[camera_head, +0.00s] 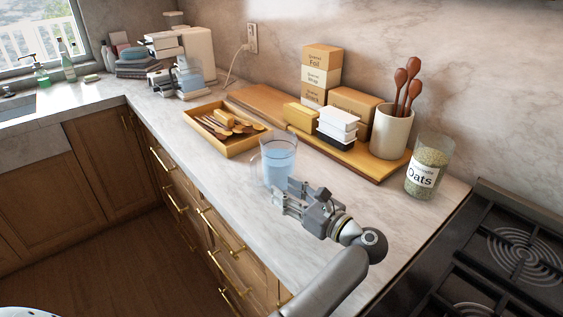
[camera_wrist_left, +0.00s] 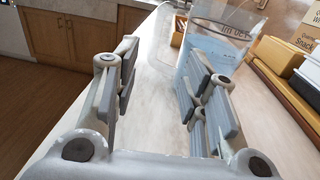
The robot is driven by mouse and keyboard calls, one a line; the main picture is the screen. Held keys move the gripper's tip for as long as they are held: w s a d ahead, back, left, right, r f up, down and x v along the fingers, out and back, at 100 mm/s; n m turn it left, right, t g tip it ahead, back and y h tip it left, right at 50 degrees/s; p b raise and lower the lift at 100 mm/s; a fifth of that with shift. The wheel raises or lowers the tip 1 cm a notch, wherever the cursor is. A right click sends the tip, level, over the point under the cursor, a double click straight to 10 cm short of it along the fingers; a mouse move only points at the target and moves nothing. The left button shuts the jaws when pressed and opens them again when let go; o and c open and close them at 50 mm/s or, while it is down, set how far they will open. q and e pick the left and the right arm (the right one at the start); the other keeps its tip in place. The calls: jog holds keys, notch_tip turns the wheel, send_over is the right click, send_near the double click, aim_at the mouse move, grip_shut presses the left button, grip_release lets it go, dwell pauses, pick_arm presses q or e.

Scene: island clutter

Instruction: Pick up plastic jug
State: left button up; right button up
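The plastic jug (camera_head: 277,162) is clear with bluish contents and stands upright on the counter. Its handle is on its left side. My left gripper (camera_head: 287,198) is just in front of the jug in the head view, low over the counter. In the left wrist view the gripper (camera_wrist_left: 160,85) is open, with nothing between its fingers. There the jug (camera_wrist_left: 207,48) is beyond the fingers, toward the right finger, which hides part of it. I cannot tell whether that finger touches it. My right gripper is not in view.
A wooden tray of utensils (camera_head: 189,116) lies behind the jug. A board (camera_head: 365,165) with boxes and a spoon crock (camera_head: 391,132) stands to the right, near an oats jar (camera_head: 428,166). A stove (camera_head: 500,250) is at far right. The counter left of the gripper is clear.

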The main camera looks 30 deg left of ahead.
aim_at(255, 172)
pick_arm(q)
jog(key=a, duration=0.1)
jog(key=a+p, duration=0.1)
jog(key=a, duration=0.2)
jog(key=shift+w+a+r, duration=0.1)
jog(key=shift+w+r, duration=0.05)
jog(key=shift+r, duration=0.2)
jog(key=shift+w+a+f, duration=0.1)
jog(key=shift+a, duration=0.15)
jog(key=shift+w+a+p, duration=0.2)
jog(key=shift+a+p, duration=0.05)
jog(key=shift+p, duration=0.05)
jog(key=p+x, duration=0.1)
jog(key=x, duration=0.3)
jog(key=shift+a+p, duration=0.3)
jog(key=shift+w+a+f, duration=0.15)
jog(key=shift+c, duration=0.6)
grip_shut()
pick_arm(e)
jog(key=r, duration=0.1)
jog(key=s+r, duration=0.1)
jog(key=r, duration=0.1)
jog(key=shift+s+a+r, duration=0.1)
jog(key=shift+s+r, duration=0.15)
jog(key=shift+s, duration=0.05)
